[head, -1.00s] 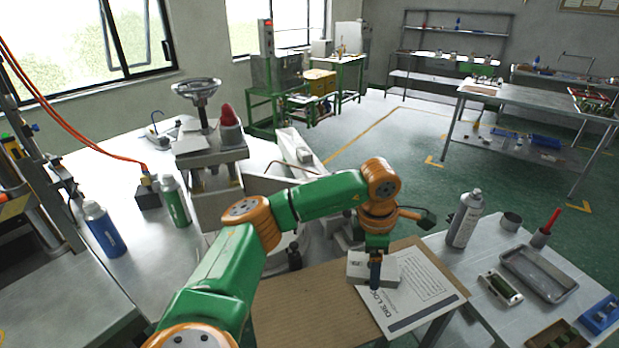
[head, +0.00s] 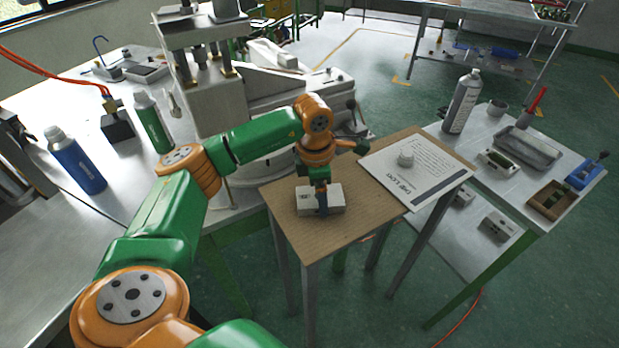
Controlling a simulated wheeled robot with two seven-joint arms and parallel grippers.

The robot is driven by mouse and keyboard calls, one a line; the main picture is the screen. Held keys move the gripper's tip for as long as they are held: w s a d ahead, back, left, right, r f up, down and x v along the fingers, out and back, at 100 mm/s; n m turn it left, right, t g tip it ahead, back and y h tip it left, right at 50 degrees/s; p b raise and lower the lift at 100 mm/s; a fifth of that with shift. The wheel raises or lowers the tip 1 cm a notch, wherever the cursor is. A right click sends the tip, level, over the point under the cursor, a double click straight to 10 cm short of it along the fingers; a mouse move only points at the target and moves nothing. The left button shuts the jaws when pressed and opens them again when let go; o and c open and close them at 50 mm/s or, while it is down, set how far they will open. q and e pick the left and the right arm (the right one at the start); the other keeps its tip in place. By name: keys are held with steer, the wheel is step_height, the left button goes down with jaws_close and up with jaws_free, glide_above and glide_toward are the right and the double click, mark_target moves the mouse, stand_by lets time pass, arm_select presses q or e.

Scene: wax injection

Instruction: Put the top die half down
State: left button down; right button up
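The top die half (head: 334,204) is a pale grey metal block over the bare brown top of the small table (head: 285,228), left of the printed sheet. My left gripper (head: 322,203) points down, with a dark finger across the block's near side, and is shut on it. The block lies level, on the tabletop or very slightly above it; I cannot tell which. The far finger is hidden behind the block. My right gripper is not in view.
The wax injection machine (head: 210,95) stands behind left. A right-hand bench holds a spray can (head: 461,101), a grey tray (head: 528,147) and a wooden box (head: 551,200).

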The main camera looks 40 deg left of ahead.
mark_target(316, 199)
arm_select(q)
steer(key=shift+f, duration=0.1)
jaws_free()
steer(key=shift+s+a, duration=0.1)
steer(key=shift+r+p, duration=0.25)
steer(key=shift+p, duration=0.05)
steer(key=shift+r, duration=0.25)
step_height(316, 199, up, 11)
steer(key=s+b, duration=0.1)
steer(key=shift+s+r, duration=0.2)
steer(key=shift+s, duration=0.05)
steer(key=shift+a, duration=0.1)
